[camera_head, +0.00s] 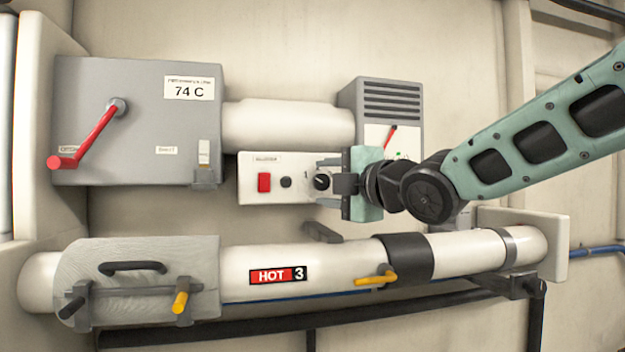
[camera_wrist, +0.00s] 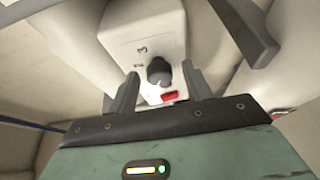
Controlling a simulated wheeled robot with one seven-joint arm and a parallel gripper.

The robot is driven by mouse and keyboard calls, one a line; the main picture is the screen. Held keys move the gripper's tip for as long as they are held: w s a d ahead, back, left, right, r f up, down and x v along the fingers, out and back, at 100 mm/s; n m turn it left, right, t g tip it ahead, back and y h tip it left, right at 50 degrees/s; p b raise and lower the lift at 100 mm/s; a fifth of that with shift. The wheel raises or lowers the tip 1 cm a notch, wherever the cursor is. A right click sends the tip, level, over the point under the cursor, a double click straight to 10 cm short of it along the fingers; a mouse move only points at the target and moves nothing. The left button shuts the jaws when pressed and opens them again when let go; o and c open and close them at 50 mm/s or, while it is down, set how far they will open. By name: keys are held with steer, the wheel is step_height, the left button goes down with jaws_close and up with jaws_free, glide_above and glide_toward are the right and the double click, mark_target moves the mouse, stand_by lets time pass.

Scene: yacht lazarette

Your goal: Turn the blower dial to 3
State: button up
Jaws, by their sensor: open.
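My gripper (camera_head: 329,181) is open in front of the panel's right end. In the wrist view its two fingers (camera_wrist: 160,76) stand either side of the dial, with gaps showing. Which number the dial points at is too small to tell. My gripper hides part of the panel's right end.
A grey box with a red lever (camera_head: 95,135) is at left. A vented grey unit (camera_head: 388,100) stands above my gripper. A white pipe marked HOT 3 (camera_head: 340,268) runs below.

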steer(key=shift+w+a, duration=0.15)
steer(key=shift+w, duration=0.05)
steer(key=c, duration=1)
steer(key=shift+o, duration=0.2)
